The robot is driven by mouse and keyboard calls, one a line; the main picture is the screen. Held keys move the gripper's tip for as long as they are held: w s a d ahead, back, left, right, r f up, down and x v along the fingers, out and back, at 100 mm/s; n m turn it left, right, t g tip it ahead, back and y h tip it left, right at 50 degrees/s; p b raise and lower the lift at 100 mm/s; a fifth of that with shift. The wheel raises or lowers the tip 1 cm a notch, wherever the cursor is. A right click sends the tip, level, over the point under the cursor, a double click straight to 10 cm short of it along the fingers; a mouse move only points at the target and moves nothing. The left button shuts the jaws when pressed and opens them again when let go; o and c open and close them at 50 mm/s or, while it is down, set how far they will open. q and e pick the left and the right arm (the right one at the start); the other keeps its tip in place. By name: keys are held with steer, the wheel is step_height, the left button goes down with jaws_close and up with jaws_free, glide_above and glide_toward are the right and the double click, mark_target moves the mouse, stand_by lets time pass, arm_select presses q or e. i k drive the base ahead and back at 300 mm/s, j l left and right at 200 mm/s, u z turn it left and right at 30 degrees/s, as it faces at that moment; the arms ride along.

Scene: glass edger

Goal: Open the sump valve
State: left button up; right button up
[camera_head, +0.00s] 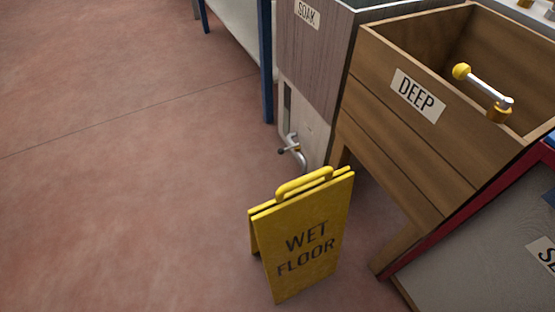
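No part labelled as the sump valve is readable in the head view. A bent metal pipe or tap with a small dark handle (289,149) sticks out low on the front of the box labelled SOAK (310,65), behind the yellow sign. A metal lever with a yellow ball end (482,84) shows at the wooden bin labelled DEEP (370,75); its lower end meets a yellow fitting. I cannot tell which of these, if either, is the sump valve. Neither of my grippers is in view.
A yellow WET FLOOR sign (310,240) stands on the floor in front of the tap and the wooden bin. A grey panel with red edging (480,225) and a cut-off label is at lower right. A blue-legged table (266,60) is at the top. The red floor at left is clear.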

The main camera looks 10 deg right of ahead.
mark_target(289, 148)
steer(key=j+z, duration=0.15)
steer(key=j, duration=0.4)
steer(key=k+j+z, duration=0.2)
steer(key=j, duration=0.3)
steer(key=i+j+z, duration=0.1)
steer(key=j, duration=0.25)
steer(key=i+j+z, duration=0.1)
steer(key=j, duration=0.25)
steer(key=i+j+z, duration=0.15)
steer(key=j, duration=0.25)
steer(key=i+j+z, duration=0.15)
steer(key=i+j, duration=0.2)
steer(key=j, duration=0.15)
steer(key=i+j+z, duration=0.2)
steer(key=i+j, duration=0.15)
steer(key=j, duration=0.15)
steer(key=i+j+z, duration=0.1)
steer(key=i, duration=0.3)
steer(key=i+j+z, duration=0.1)
steer(key=i+j, duration=0.15)
steer(key=i, duration=0.2)
steer(key=i+j+z, duration=0.1)
steer(key=i+j, duration=0.15)
steer(key=i, duration=0.15)
